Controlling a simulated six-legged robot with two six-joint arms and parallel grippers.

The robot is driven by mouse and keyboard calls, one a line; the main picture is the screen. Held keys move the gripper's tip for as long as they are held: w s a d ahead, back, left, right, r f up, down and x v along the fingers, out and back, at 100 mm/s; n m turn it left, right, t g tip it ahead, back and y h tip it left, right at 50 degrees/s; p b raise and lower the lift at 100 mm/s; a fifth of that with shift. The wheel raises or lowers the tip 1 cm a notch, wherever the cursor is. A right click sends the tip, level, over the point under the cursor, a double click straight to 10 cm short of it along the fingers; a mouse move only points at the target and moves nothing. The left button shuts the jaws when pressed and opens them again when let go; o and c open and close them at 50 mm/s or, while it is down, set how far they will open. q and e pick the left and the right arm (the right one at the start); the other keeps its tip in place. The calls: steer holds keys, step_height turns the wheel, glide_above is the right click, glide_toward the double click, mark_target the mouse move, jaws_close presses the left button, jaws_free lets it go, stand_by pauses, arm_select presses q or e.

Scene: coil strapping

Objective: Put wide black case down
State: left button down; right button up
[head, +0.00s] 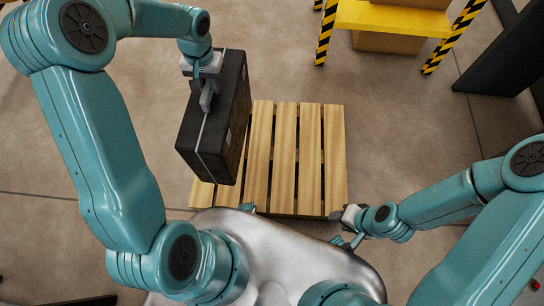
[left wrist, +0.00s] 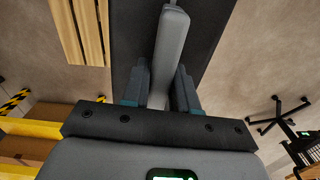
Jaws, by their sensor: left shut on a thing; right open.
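The wide black case (head: 234,133) hangs upright from my left gripper (head: 207,92), over the left part of the wooden pallet (head: 285,165) in the head view. My left gripper is shut on the case's grey handle (left wrist: 169,50), which shows between its fingers in the left wrist view. The case (left wrist: 128,35) also shows behind the fingers there. Whether the case's underside touches the pallet cannot be told. My right gripper (head: 343,222) is open and empty near the pallet's front right corner. The pallet's left part is partly hidden by the case.
The middle and right slats of the pallet are bare. A yellow shelf (head: 392,18) with black-striped posts and cardboard boxes (head: 386,42) stands at the back right. A dark panel (head: 505,55) stands at the far right. In the left wrist view, a wheeled base (left wrist: 281,117) stands on the floor.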

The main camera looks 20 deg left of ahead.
arm_select(q)
steer(key=shift+n, duration=0.4)
steer(key=a+b, duration=0.2)
steer(key=a+f+b, duration=0.1)
steer(key=a, duration=0.1)
steer(key=shift+s+a+f+b, duration=0.1)
steer(key=shift+a+b, duration=0.05)
steer(key=shift+b, duration=0.2)
steer(key=shift+a+b, duration=0.45)
steer(key=shift+a, duration=0.1)
steer(key=shift+s+a+r, duration=0.1)
steer(key=shift+a+r, duration=0.05)
steer(key=shift+r, duration=0.05)
step_height(320, 180, down, 20)
steer(key=b, duration=0.6)
arm_select(e)
step_height(320, 180, down, 12)
steer(key=shift+s, duration=0.15)
steer(key=shift+f, duration=0.1)
arm_select(q)
steer(key=shift+f, duration=0.2)
steer(key=c, duration=0.9)
jaws_free()
steer(key=shift+s, duration=0.1)
arm_select(e)
steer(key=shift+f, duration=0.1)
arm_select(q)
steer(key=shift+o, duration=0.2)
